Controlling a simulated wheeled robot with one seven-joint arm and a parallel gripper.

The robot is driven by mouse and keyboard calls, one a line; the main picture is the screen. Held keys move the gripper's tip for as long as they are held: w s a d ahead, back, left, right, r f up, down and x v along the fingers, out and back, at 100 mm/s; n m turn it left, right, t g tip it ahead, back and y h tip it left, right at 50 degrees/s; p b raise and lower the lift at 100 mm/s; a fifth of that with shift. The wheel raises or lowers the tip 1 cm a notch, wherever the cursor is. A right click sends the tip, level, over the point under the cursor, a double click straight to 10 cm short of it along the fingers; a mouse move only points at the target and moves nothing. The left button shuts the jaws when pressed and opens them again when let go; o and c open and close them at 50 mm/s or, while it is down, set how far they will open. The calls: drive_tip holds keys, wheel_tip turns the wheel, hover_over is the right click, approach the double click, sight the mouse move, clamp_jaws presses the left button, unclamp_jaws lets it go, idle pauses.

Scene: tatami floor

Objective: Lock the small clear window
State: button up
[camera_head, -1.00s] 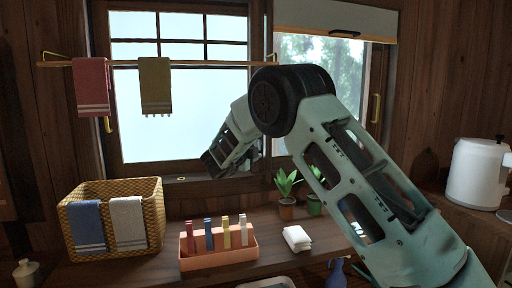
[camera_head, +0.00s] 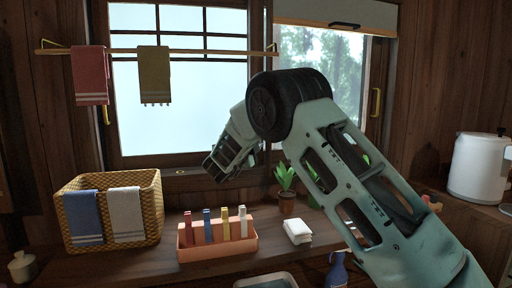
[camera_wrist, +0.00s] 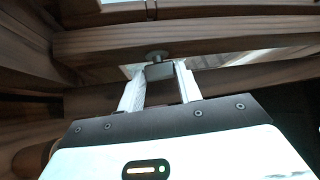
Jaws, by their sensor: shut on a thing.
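The small clear window (camera_head: 318,62) is at the upper right in the head view, with trees visible through it. My arm crosses in front of its lower part. My gripper (camera_wrist: 158,76) shows in the wrist view with its two pale fingers on either side of a small grey metal latch piece (camera_wrist: 158,71), shut on it. A round metal knob (camera_wrist: 157,55) sits just beyond, against the wooden window frame (camera_wrist: 220,38). In the head view my wrist is low in front of the window frame, and the fingertips and latch are hidden there.
A larger frosted window (camera_head: 180,105) is at left, with a towel rail (camera_head: 215,53) across it. On the counter below are a wicker basket (camera_head: 153,205), an orange holder (camera_head: 215,251), a potted plant (camera_head: 286,200) and a folded white cloth (camera_head: 297,231). A white kettle (camera_head: 477,168) stands right.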

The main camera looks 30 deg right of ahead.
drive_tip(key=o, duration=1)
drive_tip(key=v, duration=1.7)
drive_tip(key=shift+s+a+f+b, duration=0.1)
drive_tip(key=shift+a+b, duration=0.1)
drive_tip(key=shift+b, duration=0.2)
